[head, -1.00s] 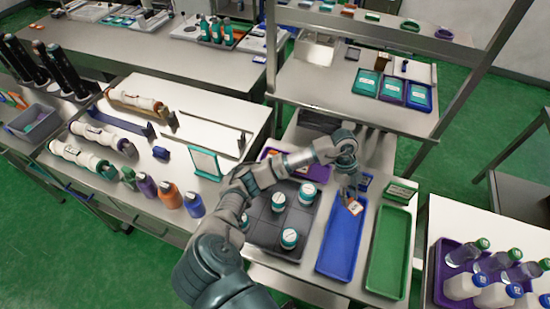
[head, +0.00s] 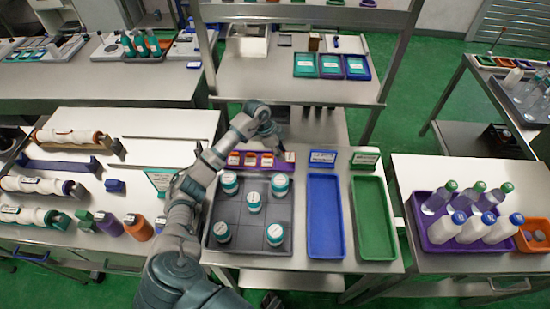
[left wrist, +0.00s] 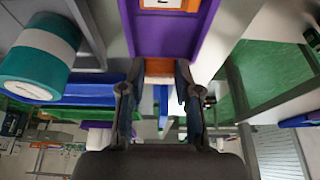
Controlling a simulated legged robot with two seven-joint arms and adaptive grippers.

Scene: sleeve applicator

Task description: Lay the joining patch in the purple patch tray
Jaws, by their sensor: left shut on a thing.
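The purple patch tray (head: 252,168) lies behind the grey grid tray, with several orange patches with white labels in it. In the left wrist view the tray's purple floor (left wrist: 160,38) fills the top middle, and a labelled orange patch (left wrist: 172,4) shows at the top edge. My left gripper (head: 281,147) is above the tray's right end. In the left wrist view its fingers are closed in on an orange joining patch (left wrist: 158,67), mostly hidden between them. I cannot tell whether the held patch touches the tray. My right gripper is not in view.
The grey grid tray (head: 238,202) holds several teal-capped jars just in front. An empty blue tray (head: 325,215) and an empty green tray (head: 373,215) lie to the right, with label stands behind. A shelf post rises behind my gripper.

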